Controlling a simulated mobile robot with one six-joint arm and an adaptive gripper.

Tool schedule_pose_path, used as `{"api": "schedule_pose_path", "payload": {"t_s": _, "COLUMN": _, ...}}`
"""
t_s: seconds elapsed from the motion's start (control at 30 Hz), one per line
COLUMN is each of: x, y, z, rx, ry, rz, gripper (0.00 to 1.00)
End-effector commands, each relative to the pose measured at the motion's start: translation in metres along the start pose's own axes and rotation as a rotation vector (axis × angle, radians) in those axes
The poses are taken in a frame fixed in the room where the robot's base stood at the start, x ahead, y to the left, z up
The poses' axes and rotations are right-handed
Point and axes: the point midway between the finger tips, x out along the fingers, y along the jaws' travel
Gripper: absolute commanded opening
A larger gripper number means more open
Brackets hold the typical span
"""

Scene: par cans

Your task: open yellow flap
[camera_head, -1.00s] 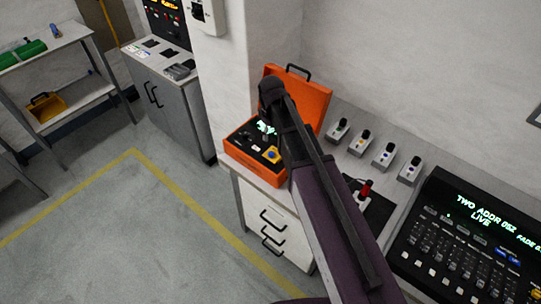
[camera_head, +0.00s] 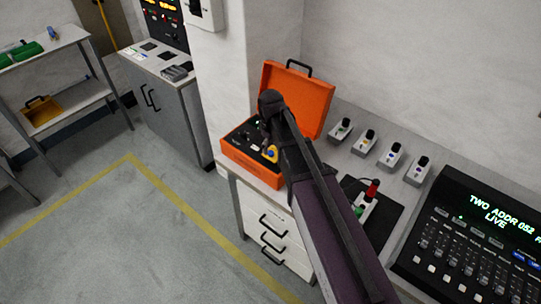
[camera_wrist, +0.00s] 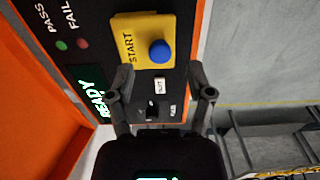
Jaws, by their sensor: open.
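The orange case (camera_head: 252,170) stands open on the bench with its lid (camera_head: 305,95) up. On its black panel is a yellow START piece (camera_head: 271,153) with a blue button. The wrist view shows this yellow piece (camera_wrist: 130,50) and the blue button (camera_wrist: 160,51) uncovered; I cannot tell whether a separate flap is lifted beside it. In the head view my arm's end is over the case and partly hides the panel.
A green READY display (camera_wrist: 92,90) and a small black switch (camera_wrist: 152,108) are close to my fingers. Floor left of the bench is clear.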

Motion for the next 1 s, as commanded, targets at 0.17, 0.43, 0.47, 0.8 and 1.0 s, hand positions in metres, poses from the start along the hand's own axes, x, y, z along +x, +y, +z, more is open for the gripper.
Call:
{"api": "schedule_pose_path", "payload": {"t_s": 0.17, "x": 0.017, "y": 0.000, "z": 0.000, "rx": 0.000, "ry": 0.000, "rz": 0.000, "gripper": 0.68}}
{"api": "schedule_pose_path", "payload": {"t_s": 0.43, "x": 0.029, "y": 0.000, "z": 0.000, "rx": -0.001, "ry": 0.000, "rz": 0.000, "gripper": 0.68}}
{"api": "schedule_pose_path", "payload": {"t_s": 0.47, "x": 0.029, "y": 0.000, "z": 0.000, "rx": -0.001, "ry": 0.000, "rz": 0.000, "gripper": 0.68}}
{"api": "schedule_pose_path", "payload": {"t_s": 0.8, "x": 0.030, "y": -0.001, "z": 0.000, "rx": -0.001, "ry": 0.000, "rz": 0.000, "gripper": 0.68}}
{"api": "schedule_pose_path", "payload": {"t_s": 1.0, "x": 0.030, "y": -0.001, "z": 0.000, "rx": -0.001, "ry": 0.000, "rz": 0.000, "gripper": 0.29}}
